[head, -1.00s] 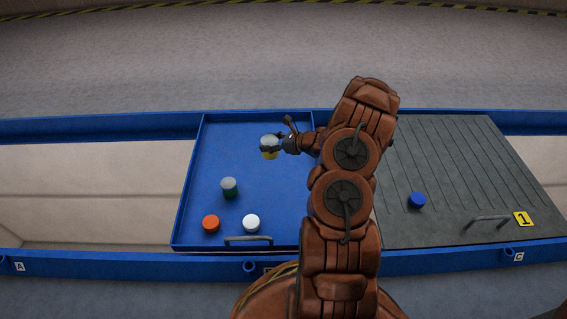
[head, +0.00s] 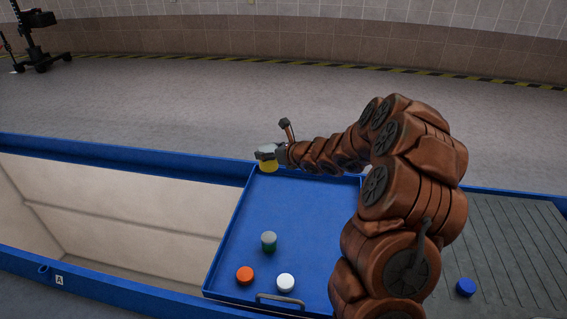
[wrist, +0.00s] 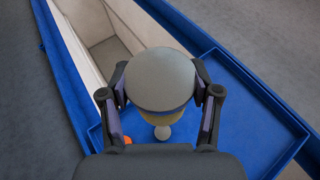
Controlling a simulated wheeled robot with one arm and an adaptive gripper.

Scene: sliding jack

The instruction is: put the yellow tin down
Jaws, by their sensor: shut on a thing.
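The yellow tin (head: 268,166) has a grey lid and is held upright at the far left corner of the blue tray in the head view. In the wrist view its round grey lid (wrist: 160,78) fills the middle, with a strip of yellow body below. My gripper (head: 268,154) is shut on the tin, with its fingers (wrist: 160,97) on either side. The tin appears to be above the tray, but its base against the tray floor is not clear.
The blue tray (head: 300,215) holds a grey-topped green tin (head: 268,241), an orange round piece (head: 245,274) and a white one (head: 286,283) near its front. A deep open bay (head: 120,215) lies left. A blue piece (head: 465,287) sits on the ribbed grey panel (head: 510,240) at right.

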